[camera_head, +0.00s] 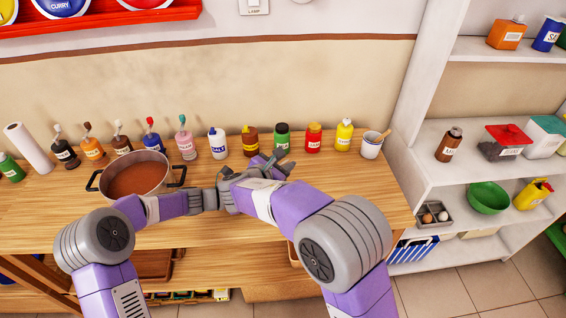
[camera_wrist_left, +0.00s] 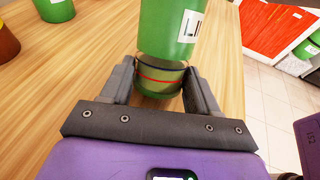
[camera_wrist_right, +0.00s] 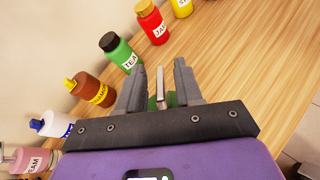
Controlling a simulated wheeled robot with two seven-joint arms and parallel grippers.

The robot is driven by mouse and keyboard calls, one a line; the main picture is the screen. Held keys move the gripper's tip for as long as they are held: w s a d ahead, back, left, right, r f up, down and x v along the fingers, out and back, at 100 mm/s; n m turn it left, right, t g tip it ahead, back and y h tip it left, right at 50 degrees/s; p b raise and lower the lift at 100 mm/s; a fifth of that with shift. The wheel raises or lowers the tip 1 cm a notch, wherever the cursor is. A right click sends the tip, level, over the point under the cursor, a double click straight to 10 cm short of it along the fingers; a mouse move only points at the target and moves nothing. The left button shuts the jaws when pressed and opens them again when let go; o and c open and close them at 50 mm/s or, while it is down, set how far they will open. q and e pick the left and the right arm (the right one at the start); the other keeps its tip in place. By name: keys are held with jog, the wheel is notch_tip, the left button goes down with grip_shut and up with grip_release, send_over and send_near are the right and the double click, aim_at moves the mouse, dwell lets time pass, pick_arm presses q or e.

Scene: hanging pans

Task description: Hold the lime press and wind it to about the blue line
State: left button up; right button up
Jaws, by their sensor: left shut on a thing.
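The lime press (camera_wrist_left: 172,30) is green with a white label starting "LI", seen in the left wrist view. Its lower part (camera_wrist_left: 160,84) is see-through, with a blue line near the green body and a red line below it. My left gripper (camera_wrist_left: 163,88) is shut on this lower part. In the right wrist view, my right gripper (camera_wrist_right: 160,82) is open around a thin grey upright piece (camera_wrist_right: 159,88) above something green, with gaps on both sides. In the head view, my right gripper (camera_head: 282,164) shows, while my arms hide the press and my left gripper.
Several bottles and jars line the wall, including a green TEA jar (camera_head: 282,136) and red jar (camera_head: 313,138) close behind my right gripper. A brown pot (camera_head: 138,178) stands at left. A white cup (camera_head: 372,146) is at right. Bare wood (camera_head: 370,190) lies at the table's right.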

jog(key=shift+w, duration=0.1)
grip_shut()
jog(key=shift+h, duration=0.3)
jog(key=m+g+h, duration=0.2)
jog(key=g, duration=0.1)
jog(key=shift+w+g, duration=0.15)
jog(key=shift+g, duration=0.15)
jog(key=shift+m+g+h, duration=0.9)
jog(key=shift+m+g, duration=0.4)
jog(key=shift+g, duration=1.1)
grip_release()
